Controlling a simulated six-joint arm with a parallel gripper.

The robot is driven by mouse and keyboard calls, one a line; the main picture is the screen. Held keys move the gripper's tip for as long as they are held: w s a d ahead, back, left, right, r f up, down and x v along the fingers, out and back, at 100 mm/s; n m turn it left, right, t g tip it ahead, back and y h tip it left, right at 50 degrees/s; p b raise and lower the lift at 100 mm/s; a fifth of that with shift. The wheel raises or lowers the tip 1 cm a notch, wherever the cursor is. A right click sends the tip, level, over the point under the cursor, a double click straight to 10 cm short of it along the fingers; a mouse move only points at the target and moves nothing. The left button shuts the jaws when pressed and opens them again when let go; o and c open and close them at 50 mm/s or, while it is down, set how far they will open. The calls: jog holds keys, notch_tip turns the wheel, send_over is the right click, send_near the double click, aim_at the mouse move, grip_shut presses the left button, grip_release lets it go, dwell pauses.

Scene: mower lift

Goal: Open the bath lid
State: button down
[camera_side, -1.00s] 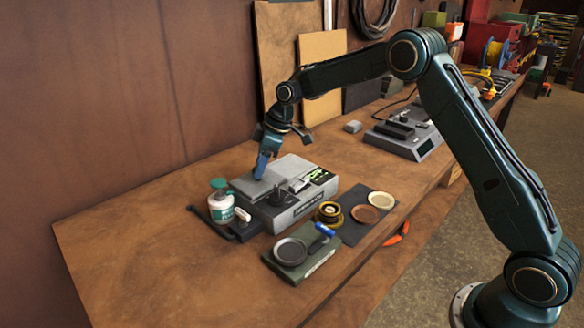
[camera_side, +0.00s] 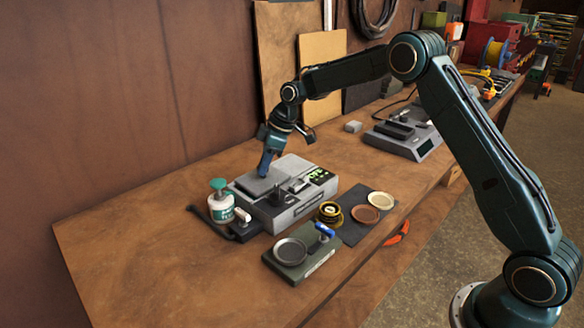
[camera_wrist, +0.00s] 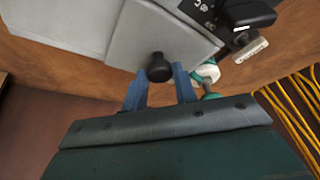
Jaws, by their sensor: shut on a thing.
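The bath (camera_side: 298,208) is a grey box on the wooden bench with a lit green display. Its flat grey lid (camera_side: 250,185) covers the left part of the top; I cannot tell whether it is slightly raised. In the wrist view the lid (camera_wrist: 150,36) carries a round black knob (camera_wrist: 158,66) near its edge. My gripper (camera_side: 266,172) reaches down onto the lid from behind. Its blue fingertips (camera_wrist: 160,84) are at either side of the knob, shut on it.
A white bottle with a green top (camera_side: 220,207) stands close left of the bath. A dark plate stand (camera_side: 298,258) and a dark mat with small round dishes (camera_side: 366,214) lie in front. A grey device (camera_side: 404,138) stands behind right. The bench's left is clear.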

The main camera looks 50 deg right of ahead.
jog(key=d, duration=0.8)
jog(key=c, duration=1.1)
grip_release()
jog(key=shift+r, duration=0.1)
jog(key=v, duration=1.3)
jog(key=shift+s+d+r, duration=0.1)
jog(key=shift+r, duration=0.2)
